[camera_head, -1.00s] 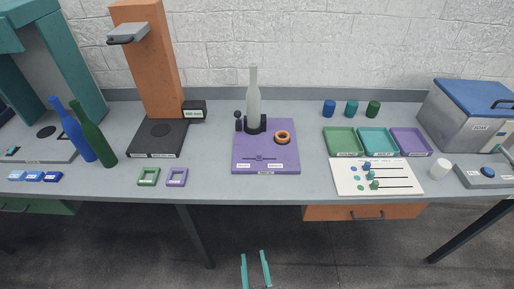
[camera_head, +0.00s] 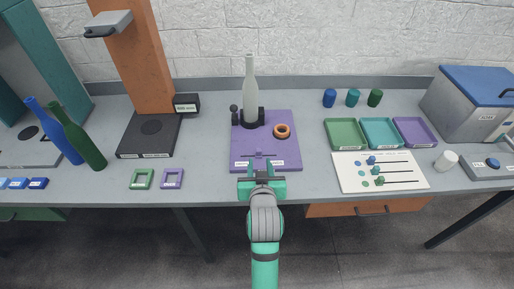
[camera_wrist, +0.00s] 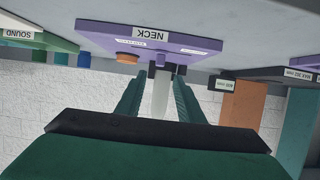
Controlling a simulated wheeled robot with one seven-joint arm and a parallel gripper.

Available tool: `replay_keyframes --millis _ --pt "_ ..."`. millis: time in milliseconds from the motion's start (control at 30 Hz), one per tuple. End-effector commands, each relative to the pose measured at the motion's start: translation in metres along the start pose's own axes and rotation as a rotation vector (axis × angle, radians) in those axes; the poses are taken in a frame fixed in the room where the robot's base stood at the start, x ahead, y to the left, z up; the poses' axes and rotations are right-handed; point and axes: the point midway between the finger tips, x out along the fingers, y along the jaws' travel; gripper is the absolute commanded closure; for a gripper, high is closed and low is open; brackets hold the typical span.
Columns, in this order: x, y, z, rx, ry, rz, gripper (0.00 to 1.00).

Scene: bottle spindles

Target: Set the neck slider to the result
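The purple neck board (camera_head: 288,150) lies on the table. Its small purple slider (camera_head: 259,154) sits near the middle of its front part, with a white label on each side too small to read. A pale grey bottle (camera_head: 250,90) stands upright in a black holder (camera_head: 249,118) on the board. An orange ring (camera_head: 282,131) lies to its right. My gripper (camera_head: 261,168) is open and empty at the board's front edge, just in front of the slider. In the wrist view its two fingers (camera_wrist: 158,95) stand apart, with the NECK label (camera_wrist: 150,33) beyond.
A white panel (camera_head: 350,180) with several sliders is to the right, below green, teal and purple trays (camera_head: 431,145). Blue and green bottles (camera_head: 78,136) lean at left. Green and purple frames (camera_head: 172,184) lie near the front edge. A black plate (camera_head: 150,138) stands by the orange column.

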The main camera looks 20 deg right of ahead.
Motion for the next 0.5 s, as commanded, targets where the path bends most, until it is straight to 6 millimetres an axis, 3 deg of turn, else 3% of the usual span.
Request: replay_keyframes --millis 167,500 --pt "0.020 0.000 0.000 0.001 -0.002 0.000 0.66" --pt "0.079 0.001 0.000 0.001 -0.002 0.001 0.66"
